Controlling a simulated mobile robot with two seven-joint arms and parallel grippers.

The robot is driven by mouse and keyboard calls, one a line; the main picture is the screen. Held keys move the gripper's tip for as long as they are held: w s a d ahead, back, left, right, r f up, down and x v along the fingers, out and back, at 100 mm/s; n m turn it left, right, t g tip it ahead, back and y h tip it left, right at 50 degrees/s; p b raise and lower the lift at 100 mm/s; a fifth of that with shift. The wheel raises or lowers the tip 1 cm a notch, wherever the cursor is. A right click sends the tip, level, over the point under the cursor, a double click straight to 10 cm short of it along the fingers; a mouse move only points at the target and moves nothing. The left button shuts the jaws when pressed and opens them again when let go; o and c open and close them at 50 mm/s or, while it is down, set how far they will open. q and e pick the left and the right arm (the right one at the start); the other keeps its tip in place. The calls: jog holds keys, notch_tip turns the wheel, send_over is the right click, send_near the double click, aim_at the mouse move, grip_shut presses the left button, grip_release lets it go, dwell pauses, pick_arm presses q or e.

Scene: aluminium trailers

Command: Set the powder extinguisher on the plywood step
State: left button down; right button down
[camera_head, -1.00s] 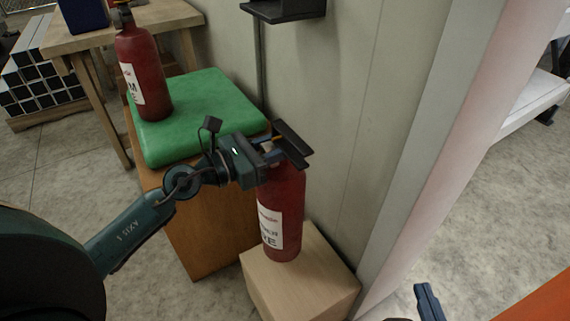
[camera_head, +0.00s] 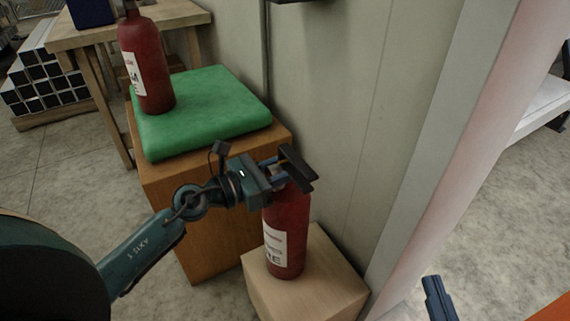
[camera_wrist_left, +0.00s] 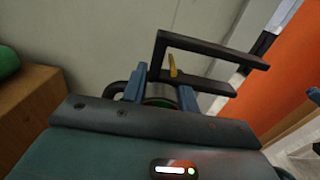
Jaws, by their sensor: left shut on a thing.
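A red extinguisher (camera_head: 287,235) with a white label, its lettering partly hidden, is upright over the light wooden step (camera_head: 332,287). Its base appears to be on the step's top; I cannot tell if a thin gap remains. My left gripper (camera_head: 278,172) is shut on it near the top, just below black handle parts. In the left wrist view, its blue fingers (camera_wrist_left: 162,92) are either side of the neck, with a yellow piece beyond. My right gripper (camera_head: 438,297) shows only partly at the bottom right, away from everything; its opening cannot be made out.
Open floor lies farther right.

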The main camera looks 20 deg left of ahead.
pick_arm(q)
jog(key=shift+w+r, duration=0.1)
jog(key=shift+r, duration=0.5)
jog(key=c, duration=1.5)
grip_release()
jog(key=shift+f, duration=0.65)
jog(key=o, duration=0.4)
jog(key=shift+r, duration=0.1)
